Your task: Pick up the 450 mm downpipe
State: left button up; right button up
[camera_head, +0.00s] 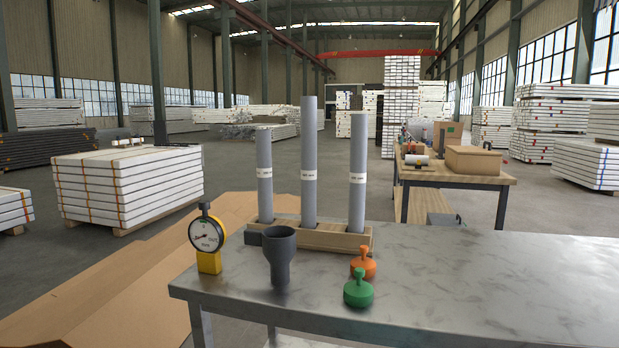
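Three grey pipes stand upright in a wooden rack (318,238) on the metal table. The left pipe (265,178) has the lowest top, the middle pipe (309,158) has the highest, and the right pipe (357,170) is between them. Each has a white label band whose print is too small to read, so I cannot tell which is the 450 mm downpipe. The rack hides their lower ends. Neither of my grippers is in view.
In front of the rack stand a dark grey funnel-shaped pipe fitting (280,258), a yellow dial gauge (208,238), an orange knobbed piece (363,264) and a green one (358,289). The metal table (500,285) is clear on the right. A wooden workbench (455,178) stands behind.

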aim_at(308, 103)
jog(key=i+l+u, duration=0.15)
jog(key=l+u, duration=0.35)
jog(key=l, duration=0.45)
jog(key=l+u, duration=0.5)
jog(key=l, duration=0.45)
jog(key=z, duration=1)
